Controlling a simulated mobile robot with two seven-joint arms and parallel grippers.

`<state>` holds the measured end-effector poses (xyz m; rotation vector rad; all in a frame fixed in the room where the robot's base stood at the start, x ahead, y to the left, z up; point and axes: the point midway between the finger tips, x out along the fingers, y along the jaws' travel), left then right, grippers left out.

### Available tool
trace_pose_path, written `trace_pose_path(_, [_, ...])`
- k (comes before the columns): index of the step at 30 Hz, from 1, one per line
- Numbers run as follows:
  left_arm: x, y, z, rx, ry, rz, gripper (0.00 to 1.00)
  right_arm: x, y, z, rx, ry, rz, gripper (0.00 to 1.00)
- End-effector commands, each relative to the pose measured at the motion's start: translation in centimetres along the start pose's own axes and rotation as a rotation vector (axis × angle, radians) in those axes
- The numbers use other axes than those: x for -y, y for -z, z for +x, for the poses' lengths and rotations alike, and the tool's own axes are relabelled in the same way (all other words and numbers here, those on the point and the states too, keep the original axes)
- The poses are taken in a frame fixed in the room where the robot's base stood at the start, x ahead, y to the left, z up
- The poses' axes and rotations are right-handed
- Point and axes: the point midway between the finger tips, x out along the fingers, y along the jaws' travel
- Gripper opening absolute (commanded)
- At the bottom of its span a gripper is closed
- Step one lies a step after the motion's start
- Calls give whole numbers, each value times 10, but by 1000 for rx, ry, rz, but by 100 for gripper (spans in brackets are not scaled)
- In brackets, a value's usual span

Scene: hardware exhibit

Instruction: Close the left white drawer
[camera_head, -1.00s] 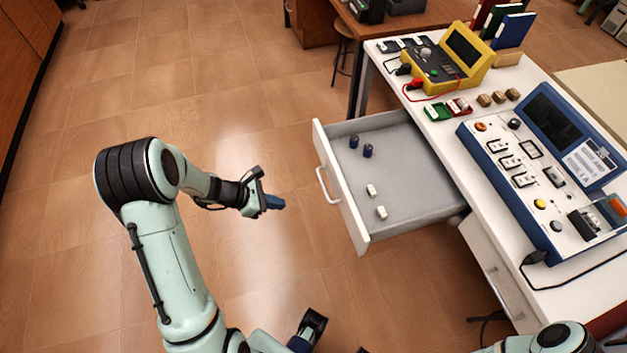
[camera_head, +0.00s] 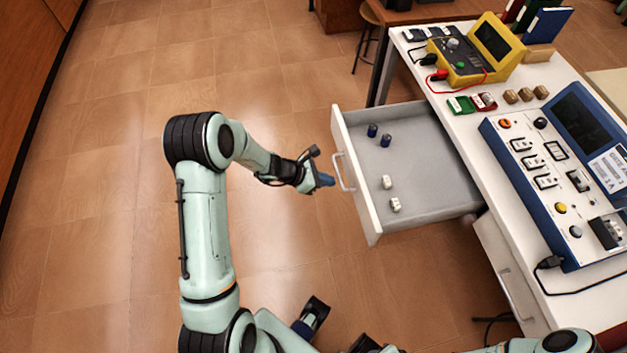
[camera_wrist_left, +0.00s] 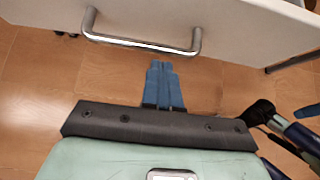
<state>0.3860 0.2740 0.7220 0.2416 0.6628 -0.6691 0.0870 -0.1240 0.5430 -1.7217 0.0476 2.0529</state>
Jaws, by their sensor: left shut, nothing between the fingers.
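The left white drawer (camera_head: 374,205) is pulled out from the white table, with its front panel facing left. Its metal handle (camera_head: 343,172) also shows at the top of the left wrist view (camera_wrist_left: 140,40). Two dark blue cylinders (camera_head: 379,135) and two small white pieces (camera_head: 391,194) stand or lie inside it. My left gripper (camera_head: 326,180) is shut and empty, just left of the handle. In the left wrist view its blue fingers (camera_wrist_left: 162,85) point at the drawer front with a small gap before the handle.
The white table (camera_head: 480,165) carries a yellow meter (camera_head: 470,55), a blue-edged control panel (camera_head: 560,190), and wooden blocks (camera_head: 526,94). A second closed drawer (camera_head: 505,275) is below right. A stool (camera_head: 368,30) stands behind.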

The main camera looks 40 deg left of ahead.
Motion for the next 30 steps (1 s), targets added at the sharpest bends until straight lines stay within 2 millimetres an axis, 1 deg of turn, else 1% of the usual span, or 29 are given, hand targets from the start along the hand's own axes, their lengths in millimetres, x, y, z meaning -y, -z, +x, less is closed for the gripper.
trace_pose_path(4, [0,-5,4,0,-1,-1,0,0,0,-1,-1,0,0,31])
trace_pose_path(15, [0,-6,5,-1,-1,-1,0,0,0,-1,0,0,0,31])
trace_pose_path(20, [0,-11,12,0,1,0,0,0,0,0,0,0,0,31])
trace_pose_path(23, [1,-19,22,1,2,1,0,0,0,1,0,0,0,31])
trace_pose_path(26, [1,-32,37,2,3,3,0,-1,0,2,0,0,0,31])
trace_pose_path(30, [2,-54,64,3,4,3,0,-1,0,2,1,0,0,31])
